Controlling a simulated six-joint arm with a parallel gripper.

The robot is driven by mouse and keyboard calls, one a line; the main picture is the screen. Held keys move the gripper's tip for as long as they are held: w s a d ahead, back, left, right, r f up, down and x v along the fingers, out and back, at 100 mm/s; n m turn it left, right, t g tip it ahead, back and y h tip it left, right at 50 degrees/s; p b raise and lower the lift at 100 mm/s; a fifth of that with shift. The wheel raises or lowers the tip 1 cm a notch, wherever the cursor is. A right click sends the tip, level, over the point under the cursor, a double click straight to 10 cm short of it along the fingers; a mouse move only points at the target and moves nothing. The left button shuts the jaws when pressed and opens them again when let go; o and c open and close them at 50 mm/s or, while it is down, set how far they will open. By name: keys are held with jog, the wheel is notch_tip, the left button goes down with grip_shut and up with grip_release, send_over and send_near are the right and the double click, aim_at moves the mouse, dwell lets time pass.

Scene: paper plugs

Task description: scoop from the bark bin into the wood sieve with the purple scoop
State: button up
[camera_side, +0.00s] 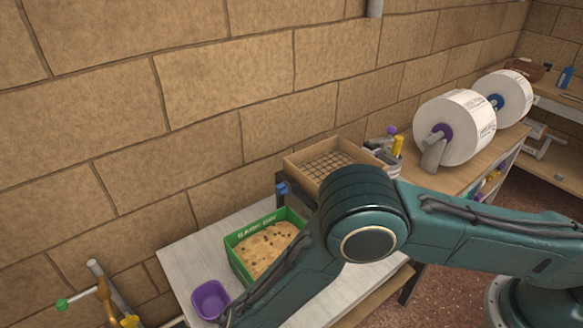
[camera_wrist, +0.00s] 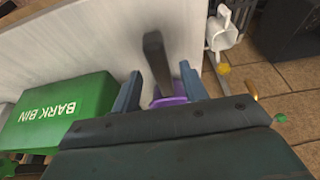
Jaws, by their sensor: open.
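The green bark bin (camera_side: 243,267) stands on the pale bench, filled with tan bark material with dark bits. In the wrist view the bark bin (camera_wrist: 58,112) is at the left. The purple scoop (camera_side: 210,301) is at the bench's front left, beside the bin. In the wrist view a dark handle (camera_wrist: 157,62) stands between the fingers, with part of the purple scoop (camera_wrist: 172,97) behind them. My gripper (camera_wrist: 161,68) is open, its two blue-grey fingers on either side of the handle. The wood sieve (camera_side: 312,152), a wooden frame with a mesh, is behind my arm, partly hidden.
A brick wall runs behind the bench (camera_side: 180,262). Large white paper rolls (camera_side: 462,122) stand on a wooden shelf at the right. A container with a yellow-handled tool (camera_side: 397,146) is beside the sieve. Coloured pipes or tools (camera_side: 104,298) are at the lower left.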

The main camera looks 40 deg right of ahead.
jog(key=shift+w+f, duration=0.15)
jog(key=shift+f, duration=0.2)
dwell(0.3)
jog(key=shift+x, duration=1.4)
jog(key=shift+c, duration=0.4)
grip_shut()
jog(key=shift+r, duration=0.2)
jog(key=shift+r, duration=2.35)
